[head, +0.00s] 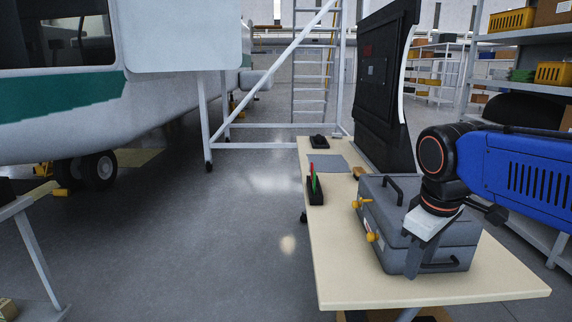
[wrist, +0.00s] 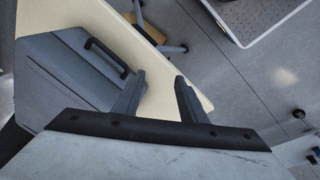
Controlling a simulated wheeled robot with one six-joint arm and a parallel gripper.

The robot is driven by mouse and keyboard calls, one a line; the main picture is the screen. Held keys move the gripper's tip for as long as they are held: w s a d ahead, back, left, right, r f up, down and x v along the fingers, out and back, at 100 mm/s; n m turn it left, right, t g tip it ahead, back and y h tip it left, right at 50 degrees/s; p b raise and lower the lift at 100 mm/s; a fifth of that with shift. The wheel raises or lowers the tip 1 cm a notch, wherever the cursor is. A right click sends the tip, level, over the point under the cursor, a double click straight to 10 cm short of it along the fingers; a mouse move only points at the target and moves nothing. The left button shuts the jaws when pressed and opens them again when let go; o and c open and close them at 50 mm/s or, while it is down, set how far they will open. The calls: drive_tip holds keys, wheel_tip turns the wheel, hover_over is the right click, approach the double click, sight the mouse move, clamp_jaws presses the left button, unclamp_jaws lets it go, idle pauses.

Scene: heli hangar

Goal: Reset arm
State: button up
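My gripper (head: 412,262) hangs from the blue and black arm at the right of the head view, in front of the grey case. In the wrist view its two dark fingers (wrist: 159,78) stand apart with nothing between them. The grey case (head: 380,222) lies shut on the pale table (head: 345,285), with yellow latches and dark handles. The case also shows at the left in the wrist view (wrist: 60,75). I cannot tell from the head view whether the gripper touches the case.
A black holder (head: 315,191) with red and green items and a small black object (head: 318,141) sit on the table. A dark upright panel (head: 378,85) stands behind. Shelves (head: 525,90) are at right, a helicopter (head: 120,100) at left. The floor between is clear.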

drive_tip(key=s+d+f+m+t, duration=0.1)
drive_tip(key=s+f+m+t, duration=0.1)
drive_tip(key=s+f+m, duration=0.4)
drive_tip(key=shift+s+d+f+m+t+y, duration=0.3)
drive_tip(key=shift+s+f+m+y, duration=0.1)
drive_tip(key=shift+s+f, duration=1.45)
